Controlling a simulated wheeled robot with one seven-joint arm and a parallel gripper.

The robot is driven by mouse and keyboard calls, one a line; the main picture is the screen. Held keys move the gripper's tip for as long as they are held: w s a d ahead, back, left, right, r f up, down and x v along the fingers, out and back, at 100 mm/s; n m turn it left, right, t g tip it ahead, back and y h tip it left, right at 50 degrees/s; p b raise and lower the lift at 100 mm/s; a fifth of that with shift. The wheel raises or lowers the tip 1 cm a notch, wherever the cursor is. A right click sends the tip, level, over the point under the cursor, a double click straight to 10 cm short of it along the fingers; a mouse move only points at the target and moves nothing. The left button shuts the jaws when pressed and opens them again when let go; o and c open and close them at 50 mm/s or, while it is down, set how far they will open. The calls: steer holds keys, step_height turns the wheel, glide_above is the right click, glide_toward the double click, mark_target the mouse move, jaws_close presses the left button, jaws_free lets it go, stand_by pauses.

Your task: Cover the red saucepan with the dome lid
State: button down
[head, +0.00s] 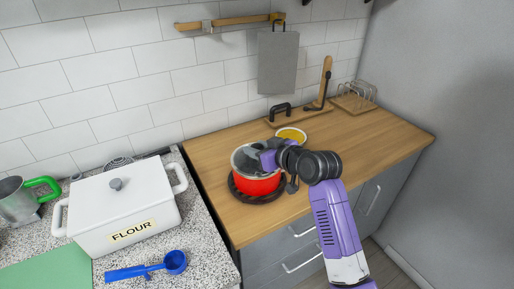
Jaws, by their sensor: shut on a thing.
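The red saucepan (257,185) stands on a dark round trivet on the wooden counter, in the middle of the head view. A grey, see-through dome lid (250,163) shows at the pan's top. My gripper (268,158) comes in from the right and is shut on the lid at the pan's right side. The fingertips and the grip point are mostly hidden by my wrist. I cannot tell whether the lid rests on the rim or is held just above it.
A bowl with yellow contents (291,134) stands close behind my wrist. A wooden board with a black handle (283,110) and a wire rack (356,96) are at the back. A white flour box (125,205) and blue scoop (150,267) stand left. The counter's right side is clear.

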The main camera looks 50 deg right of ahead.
steer(key=c, duration=0.8)
jaws_free()
steer(key=shift+c, duration=0.2)
steer(key=b+v, duration=0.1)
steer(key=v, duration=0.5)
steer(key=shift+s, duration=0.3)
steer(key=shift+s+a+r, duration=0.15)
steer(key=shift+s+r, duration=0.15)
steer(key=shift+s, duration=0.25)
